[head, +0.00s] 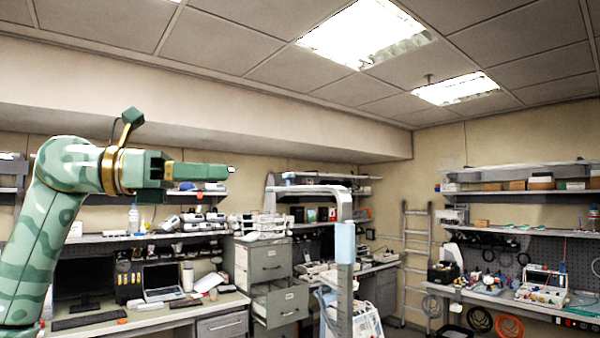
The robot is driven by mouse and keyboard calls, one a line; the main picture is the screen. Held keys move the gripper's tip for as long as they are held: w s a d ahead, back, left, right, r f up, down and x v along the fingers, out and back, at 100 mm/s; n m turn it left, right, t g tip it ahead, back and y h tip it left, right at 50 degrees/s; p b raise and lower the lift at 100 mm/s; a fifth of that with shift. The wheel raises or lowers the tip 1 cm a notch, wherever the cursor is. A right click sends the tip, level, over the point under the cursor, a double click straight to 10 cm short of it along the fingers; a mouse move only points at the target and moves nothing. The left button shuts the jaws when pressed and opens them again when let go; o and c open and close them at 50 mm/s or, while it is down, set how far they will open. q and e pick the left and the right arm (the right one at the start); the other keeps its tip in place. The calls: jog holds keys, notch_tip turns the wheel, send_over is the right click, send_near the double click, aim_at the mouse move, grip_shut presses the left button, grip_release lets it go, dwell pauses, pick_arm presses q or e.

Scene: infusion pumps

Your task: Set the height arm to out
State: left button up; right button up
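My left arm comes in from the left, and its green and gold gripper (228,170) points to the right in mid-air. I see its fingers nearly edge-on, so the gap between them cannot be made out. A pale stand (345,285) with a blue block on its column rises at the lower middle. A light arm (310,190) reaches left from its top; this looks like the height arm, but I cannot be sure. The gripper is left of this arm and apart from it in the picture. My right gripper is not in view.
A desk (150,315) with a laptop (163,282) and a monitor stands at the lower left. A grey filing cabinet (265,262) has a drawer pulled out. A ladder (417,250) leans at the back, and a cluttered workbench (525,302) is at the right.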

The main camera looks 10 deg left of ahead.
pick_arm(q)
jog(key=p+x, duration=0.3)
jog(key=x, duration=1)
jog(key=shift+p, duration=0.3)
jog(key=shift+w+d, duration=0.35)
jog(key=shift+d, duration=0.05)
jog(key=shift+s, duration=0.1)
grip_shut()
